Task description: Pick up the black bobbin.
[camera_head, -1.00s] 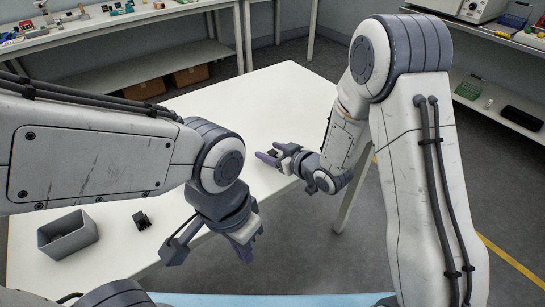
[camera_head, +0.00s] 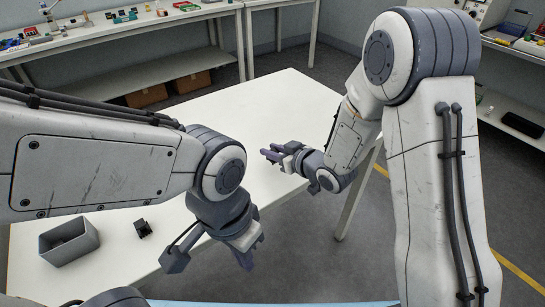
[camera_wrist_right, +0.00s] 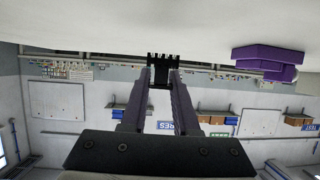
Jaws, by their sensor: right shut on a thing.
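The black bobbin (camera_wrist_right: 161,67) is between the two finger tips of my right gripper (camera_wrist_right: 160,78) in the right wrist view, its toothed edge facing the top of that picture. My right gripper (camera_head: 273,154) is shut on it and shows over the white table in the head view, where the bobbin is hard to make out. My left gripper (camera_head: 212,256) is open, with its fingers wide apart and nothing between them, at the front edge of the table.
A grey open bin (camera_head: 69,241) stands on the white table (camera_head: 225,105) at the left. Another small black part (camera_head: 143,228) lies beside it. The far part of the table is bare. Shelving with loose items (camera_head: 140,15) stands behind.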

